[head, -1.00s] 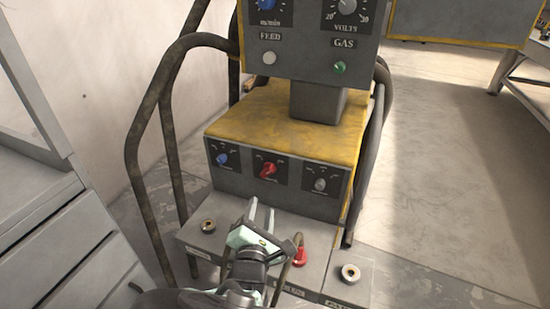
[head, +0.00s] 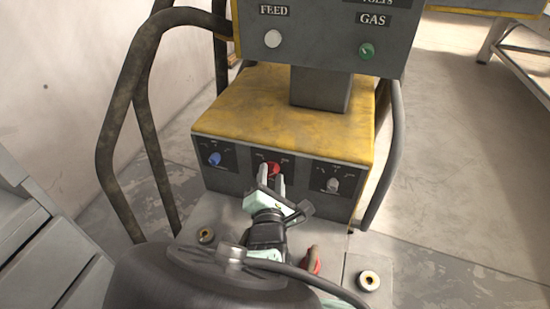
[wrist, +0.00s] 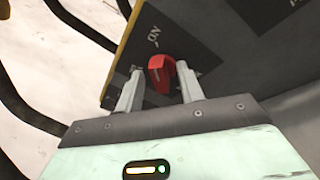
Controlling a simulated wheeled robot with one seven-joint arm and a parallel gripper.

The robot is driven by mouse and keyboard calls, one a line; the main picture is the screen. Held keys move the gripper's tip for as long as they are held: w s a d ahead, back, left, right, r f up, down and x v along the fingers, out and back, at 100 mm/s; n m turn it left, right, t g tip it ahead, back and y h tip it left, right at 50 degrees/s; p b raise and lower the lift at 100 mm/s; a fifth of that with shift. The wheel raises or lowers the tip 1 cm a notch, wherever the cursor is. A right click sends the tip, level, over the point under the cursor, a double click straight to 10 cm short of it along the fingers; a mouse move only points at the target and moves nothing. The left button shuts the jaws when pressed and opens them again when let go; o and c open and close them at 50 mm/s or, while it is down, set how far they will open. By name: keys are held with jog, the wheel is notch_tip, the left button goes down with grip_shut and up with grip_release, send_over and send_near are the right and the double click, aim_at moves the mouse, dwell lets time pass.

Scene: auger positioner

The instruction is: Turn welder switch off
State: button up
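The welder (head: 290,110) is a dark grey box with a yellow top. Its front panel carries a red rotary switch (head: 273,168) in the middle, between a blue knob and a grey knob. In the wrist view the red switch (wrist: 161,73) sits between the fingertips of my gripper (wrist: 158,88), near a label reading "ON". The fingers are apart, one on each side of the switch, with a gap visible at least on the left. In the head view my gripper (head: 270,182) is right at the switch and covers its lower part.
A blue knob (head: 214,159) is to the left and a grey knob (head: 333,185) to the right. Below are brass sockets (head: 369,281) and a red plug (head: 312,262). Bent tube handles (head: 128,120) flank the welder. A grey cabinet (head: 45,235) stands at left.

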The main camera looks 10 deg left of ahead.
jog(key=shift+c, duration=0.4)
grip_shut()
jog(key=shift+r+p, duration=0.15)
jog(key=shift+p, duration=0.25)
jog(key=n+p, duration=0.1)
jog(key=p, duration=0.1)
jog(key=n+p, duration=0.1)
jog(key=shift+r+g+h+p, duration=0.3)
jog(key=shift+g+p, duration=0.1)
jog(key=n+p, duration=0.3)
jog(key=p, duration=0.1)
jog(key=shift+a+n+g+h, duration=0.15)
jog(key=shift+n+g+h, duration=0.15)
jog(key=n+p, duration=0.1)
jog(key=n+h+p, duration=0.1)
jog(key=n, duration=0.1)
jog(key=n+g+p, duration=0.1)
jog(key=shift+a, duration=0.25)
jog(key=n, duration=0.1)
jog(key=n+h, duration=0.1)
jog(key=n, duration=0.1)
jog(key=n+h, duration=0.1)
jog(key=n, duration=0.1)
jog(key=shift+a+f+g+p, duration=0.2)
jog(key=shift+a+g+p, duration=0.1)
jog(key=shift+g, duration=0.1)
